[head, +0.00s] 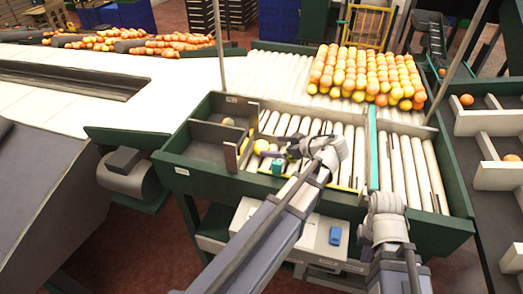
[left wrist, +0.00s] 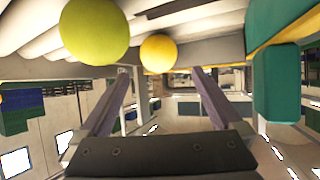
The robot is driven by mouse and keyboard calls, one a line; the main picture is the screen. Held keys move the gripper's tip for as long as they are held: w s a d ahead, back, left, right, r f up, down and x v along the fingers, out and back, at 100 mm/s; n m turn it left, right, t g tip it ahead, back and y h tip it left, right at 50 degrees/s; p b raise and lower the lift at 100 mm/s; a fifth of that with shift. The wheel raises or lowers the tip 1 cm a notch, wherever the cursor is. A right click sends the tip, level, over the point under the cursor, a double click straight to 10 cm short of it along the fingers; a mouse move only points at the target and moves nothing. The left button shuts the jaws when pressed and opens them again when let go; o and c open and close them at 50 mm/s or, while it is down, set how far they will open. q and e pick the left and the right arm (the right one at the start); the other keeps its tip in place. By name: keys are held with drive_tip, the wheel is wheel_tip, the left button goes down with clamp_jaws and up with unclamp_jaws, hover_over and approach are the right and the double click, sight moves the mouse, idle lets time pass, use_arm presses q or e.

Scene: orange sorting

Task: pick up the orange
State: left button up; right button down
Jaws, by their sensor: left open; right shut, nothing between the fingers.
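In the left wrist view a small orange-yellow fruit (left wrist: 158,53) shows between and beyond the open fingertips (left wrist: 161,71). A larger-looking yellow-green fruit (left wrist: 95,28) is at upper left, outside the left finger. I cannot tell whether a finger touches either fruit. My right gripper (head: 385,200) is over the right rollers, shut and empty, its fingertips mostly hidden.
Many oranges (head: 365,75) crowd the rollers at the back. Another fruit (head: 228,121) sits in the left compartment. A teal divider (head: 371,150) splits the roller bed. A teal block (head: 278,166) stands close to my left gripper. Green walls (head: 190,168) edge the bed.

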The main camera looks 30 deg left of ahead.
sight(266, 147)
use_arm(q)
drive_tip(key=shift+w+a+f, duration=0.1)
drive_tip(key=shift+a+f, duration=0.15)
drive_tip(key=shift+a, duration=0.1)
drive_tip(key=shift+a+f+b, duration=0.35)
drive_tip(key=shift+f+b, duration=0.05)
drive_tip(key=shift+b, duration=0.05)
drive_tip(key=b+x, duration=0.2)
drive_tip(key=x, duration=0.1)
drive_tip(key=shift+w+a+f, duration=0.1)
drive_tip(key=shift+a+f, duration=0.1)
drive_tip(key=shift+f, duration=0.1)
drive_tip(key=shift+a, duration=0.25)
drive_tip(key=shift+c, duration=0.4)
drive_tip(key=c, duration=1.3)
